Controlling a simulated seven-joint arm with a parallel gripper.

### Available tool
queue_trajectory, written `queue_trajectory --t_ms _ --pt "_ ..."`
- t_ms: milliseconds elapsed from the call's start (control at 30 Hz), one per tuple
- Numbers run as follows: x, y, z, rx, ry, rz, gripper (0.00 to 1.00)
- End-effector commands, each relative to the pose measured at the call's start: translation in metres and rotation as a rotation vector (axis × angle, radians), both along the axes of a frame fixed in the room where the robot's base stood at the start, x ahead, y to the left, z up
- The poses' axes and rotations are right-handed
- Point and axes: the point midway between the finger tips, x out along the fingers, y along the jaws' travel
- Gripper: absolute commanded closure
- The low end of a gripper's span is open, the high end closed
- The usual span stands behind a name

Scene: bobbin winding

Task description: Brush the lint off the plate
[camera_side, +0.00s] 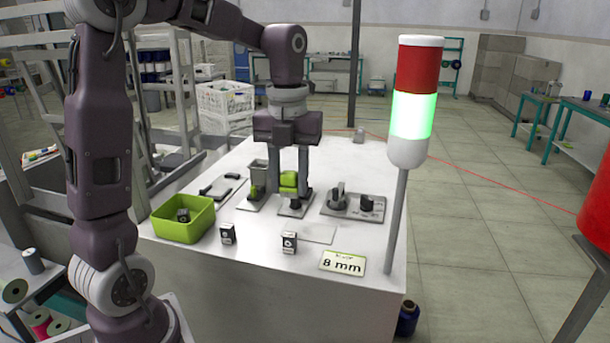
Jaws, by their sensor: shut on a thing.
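My gripper (289,188) points down over the middle of the white table. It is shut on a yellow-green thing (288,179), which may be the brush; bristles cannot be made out. Just below it is a small grey plate (290,211) with a dark part on it; whether the green thing touches either cannot be told. A flat pale plate (319,235) lies nearer the front, and a grey plate (340,212) with dark round parts lies to the right. Which of these is the task's plate is unclear. No lint can be made out at this size.
A green bin (182,219) with a dark block inside stands at the left edge. Two small dark blocks (227,233) (289,243) and an "8 mm" card (342,262) lie in front. A signal tower (413,115), lit green, rises at the table's right side.

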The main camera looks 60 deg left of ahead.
Motion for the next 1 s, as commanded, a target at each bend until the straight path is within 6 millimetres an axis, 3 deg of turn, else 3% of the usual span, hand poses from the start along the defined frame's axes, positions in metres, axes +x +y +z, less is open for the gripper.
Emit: queue_trajectory --t_ms 800,1000 --pt "0.001 -0.002 -0.075 0.000 0.003 -0.001 0.98" --pt "0.014 -0.016 -0.071 0.001 -0.001 -0.002 1.00"
